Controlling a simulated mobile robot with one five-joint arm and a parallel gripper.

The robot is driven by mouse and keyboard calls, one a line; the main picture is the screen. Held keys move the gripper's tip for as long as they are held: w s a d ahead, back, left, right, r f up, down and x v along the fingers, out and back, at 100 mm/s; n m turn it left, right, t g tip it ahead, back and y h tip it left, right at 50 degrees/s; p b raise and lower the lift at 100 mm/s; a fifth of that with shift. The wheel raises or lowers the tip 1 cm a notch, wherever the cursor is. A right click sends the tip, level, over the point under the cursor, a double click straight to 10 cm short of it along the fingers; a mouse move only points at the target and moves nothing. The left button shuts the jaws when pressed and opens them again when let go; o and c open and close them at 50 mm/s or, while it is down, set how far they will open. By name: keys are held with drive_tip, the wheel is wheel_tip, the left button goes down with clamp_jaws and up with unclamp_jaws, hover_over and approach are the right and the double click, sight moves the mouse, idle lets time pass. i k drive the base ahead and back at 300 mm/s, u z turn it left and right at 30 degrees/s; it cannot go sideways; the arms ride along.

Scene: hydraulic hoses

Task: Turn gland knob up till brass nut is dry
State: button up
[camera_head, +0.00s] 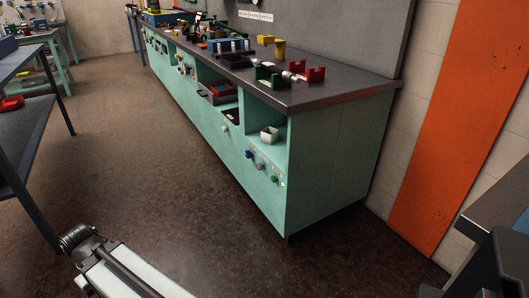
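Several small knobs sit on the front of the long green workbench: a blue knob (249,153), a grey knob (259,165) and a green knob (274,180) near its close corner. A pale knob (224,129) is further along. I cannot tell which of them, if any, is the gland knob. I cannot make out a brass nut or any wetness at this distance. A grey and white link of my arm shows at the bottom left, apart from the bench. My gripper is not visible.
The workbench (335,165) has a dark top with red, green and yellow fixtures. A pale cup (270,134) stands in its open shelf. The brown floor (150,150) before it is clear. A dark rack stands at left, dark furniture at lower right. An orange panel (465,110) covers the wall.

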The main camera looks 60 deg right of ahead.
sight(248, 154)
drive_tip(key=z, duration=0.3)
drive_tip(key=i, duration=1)
drive_tip(key=z, duration=0.05)
